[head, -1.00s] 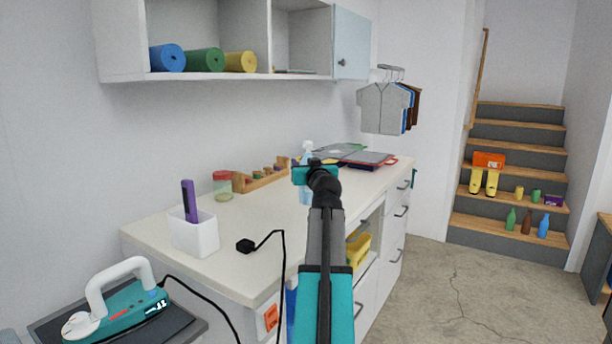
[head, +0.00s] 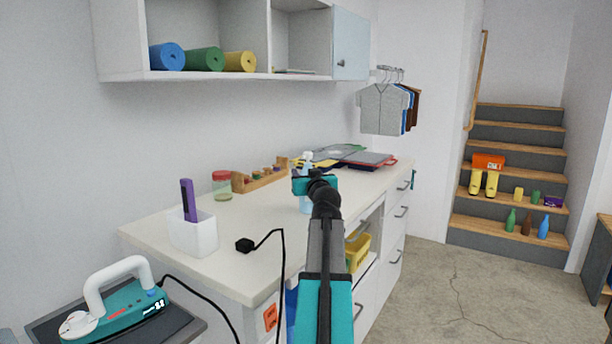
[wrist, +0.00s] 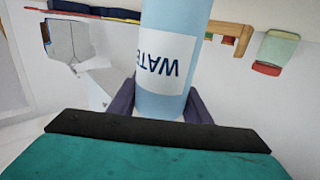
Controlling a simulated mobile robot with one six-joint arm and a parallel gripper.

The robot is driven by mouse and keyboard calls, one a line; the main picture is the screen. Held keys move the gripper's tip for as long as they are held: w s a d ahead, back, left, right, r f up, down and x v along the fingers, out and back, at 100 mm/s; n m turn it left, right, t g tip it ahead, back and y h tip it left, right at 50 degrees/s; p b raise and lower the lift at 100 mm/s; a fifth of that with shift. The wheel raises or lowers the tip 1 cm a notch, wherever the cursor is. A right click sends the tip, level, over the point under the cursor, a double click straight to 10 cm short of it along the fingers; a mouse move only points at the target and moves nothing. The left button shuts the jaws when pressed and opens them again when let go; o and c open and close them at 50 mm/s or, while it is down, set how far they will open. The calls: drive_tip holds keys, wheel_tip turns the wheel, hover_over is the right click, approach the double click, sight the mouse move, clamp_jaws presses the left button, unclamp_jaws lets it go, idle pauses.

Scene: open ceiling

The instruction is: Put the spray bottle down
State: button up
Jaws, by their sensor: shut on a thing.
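The spray bottle (wrist: 168,60) is light blue with a white label reading WATER, upside down in the wrist view. My gripper (wrist: 160,102) is shut on it, with one dark finger on each side. In the head view the bottle (head: 304,204) is upright over the white counter (head: 258,210), partly hidden behind my gripper (head: 314,185). Its head shows above the gripper. I cannot tell whether its base touches the counter.
A wooden rack (head: 258,179) with small jars and a red-lidded jar (head: 222,186) stand along the wall. Flat coloured items (head: 350,156) lie farther back. The counter's middle is clear.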

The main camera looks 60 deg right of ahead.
drive_tip(key=shift+f, duration=0.1)
drive_tip(key=o, duration=1.2)
drive_tip(key=shift+o, duration=0.2)
drive_tip(key=shift+r, duration=0.2)
drive_tip(key=v, duration=1.2)
drive_tip(key=shift+p, duration=0.3)
